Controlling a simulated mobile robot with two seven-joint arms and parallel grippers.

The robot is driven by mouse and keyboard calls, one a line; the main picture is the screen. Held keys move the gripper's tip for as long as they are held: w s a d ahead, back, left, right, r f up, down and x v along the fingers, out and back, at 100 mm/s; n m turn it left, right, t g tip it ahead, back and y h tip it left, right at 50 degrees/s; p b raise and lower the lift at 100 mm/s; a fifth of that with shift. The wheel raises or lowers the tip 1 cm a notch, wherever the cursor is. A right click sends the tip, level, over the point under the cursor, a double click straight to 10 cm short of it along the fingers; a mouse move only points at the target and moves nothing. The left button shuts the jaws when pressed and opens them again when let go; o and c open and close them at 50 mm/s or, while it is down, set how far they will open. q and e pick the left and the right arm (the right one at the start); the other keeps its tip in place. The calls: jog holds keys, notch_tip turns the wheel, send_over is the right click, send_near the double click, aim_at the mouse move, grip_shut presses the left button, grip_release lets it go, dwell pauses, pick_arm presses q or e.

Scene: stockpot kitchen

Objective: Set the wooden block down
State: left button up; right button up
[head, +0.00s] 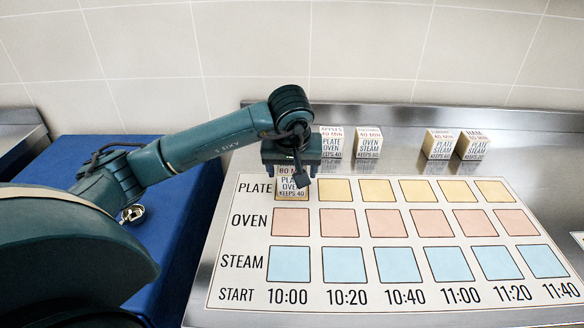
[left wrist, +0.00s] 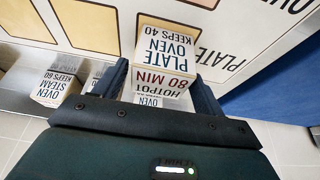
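The wooden block (head: 292,188), lettered "80 MIN, PLATE, OVEN, KEEPS 40", is upright at the first cell of the PLATE row, in the 10:00 column of the white chart (head: 328,205). My left gripper (head: 291,168) points down over it from above. I cannot tell whether the block's underside touches the chart. My right gripper is out of view.
Several other lettered blocks stand behind the chart, two near the middle (head: 368,143) and two farther right (head: 472,145). The other chart cells are bare. A blue surface (head: 180,190) with a small shiny object (head: 132,213) lies left. A tiled wall closes the back.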

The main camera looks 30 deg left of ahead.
pick_arm(q)
jog(key=shift+o, duration=0.7)
jog(key=shift+r, duration=0.1)
jog(key=shift+r, duration=0.25)
jog(key=p+v, duration=0.1)
jog(key=v, duration=1)
jog(key=shift+s+r, duration=0.15)
jog(key=shift+r, duration=0.1)
jog(key=shift+d, duration=0.1)
